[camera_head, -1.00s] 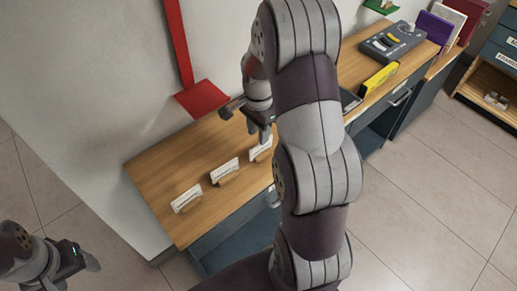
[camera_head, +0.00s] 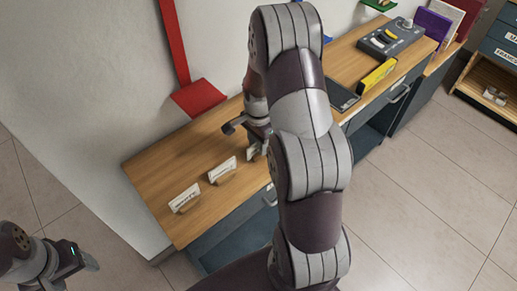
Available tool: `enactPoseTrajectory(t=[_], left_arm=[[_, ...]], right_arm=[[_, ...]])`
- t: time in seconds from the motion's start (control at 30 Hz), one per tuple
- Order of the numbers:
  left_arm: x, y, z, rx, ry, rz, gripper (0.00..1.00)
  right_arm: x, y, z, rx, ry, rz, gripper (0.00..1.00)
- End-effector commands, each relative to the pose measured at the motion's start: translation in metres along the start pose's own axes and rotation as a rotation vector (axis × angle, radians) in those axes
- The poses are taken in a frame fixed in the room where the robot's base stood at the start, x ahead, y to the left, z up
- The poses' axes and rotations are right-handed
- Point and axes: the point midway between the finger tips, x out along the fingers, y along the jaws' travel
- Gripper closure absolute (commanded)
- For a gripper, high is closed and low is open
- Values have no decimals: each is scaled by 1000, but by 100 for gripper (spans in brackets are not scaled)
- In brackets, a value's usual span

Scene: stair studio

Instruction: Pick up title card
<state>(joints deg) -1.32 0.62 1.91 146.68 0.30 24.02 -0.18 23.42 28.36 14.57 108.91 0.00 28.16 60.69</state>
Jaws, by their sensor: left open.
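Three small white title cards stand in wooden holders in a row on the wooden desk top. The near left card (camera_head: 184,197) and the middle card (camera_head: 222,170) show clearly, with dark print too small to read. The third card (camera_head: 251,153), farther along the row, is mostly hidden by my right gripper (camera_head: 257,148). That gripper is down at the third card; whether it touches it or has closed on it cannot be seen. My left gripper (camera_head: 88,263) is open and empty at the lower left, away from the desk and over the floor.
Beyond my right arm are a dark tablet (camera_head: 341,96), a yellow bar (camera_head: 378,76) and a grey control box (camera_head: 391,40). The tiled floor (camera_head: 420,200) on the right is clear.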

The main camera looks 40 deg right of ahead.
Motion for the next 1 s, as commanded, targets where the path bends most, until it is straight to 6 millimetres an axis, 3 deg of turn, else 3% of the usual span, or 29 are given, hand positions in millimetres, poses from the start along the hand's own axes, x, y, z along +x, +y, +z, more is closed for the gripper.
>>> enactPoseTrajectory(t=[0.33, 0.43, 0.47, 0.83, 1.0], left_arm=[[0, 0, 0, 0, 0, 0, 34], [0, 0, 0, 0, 0, 0, 34], [0, 0, 0, 0, 0, 0, 34], [0, 0, 0, 0, 0, 0, 34], [0, 0, 0, 0, 0, 0, 34]], right_arm=[[2, 0, 0, 0, 0, 0, 64], [2, 0, 0, 0, 0, 0, 96], [2, 0, 0, 0, 0, 0, 100], [-1, 0, 0, 0, 1, -1, 100], [-19, -1, 0, 0, 2, -4, 100]])
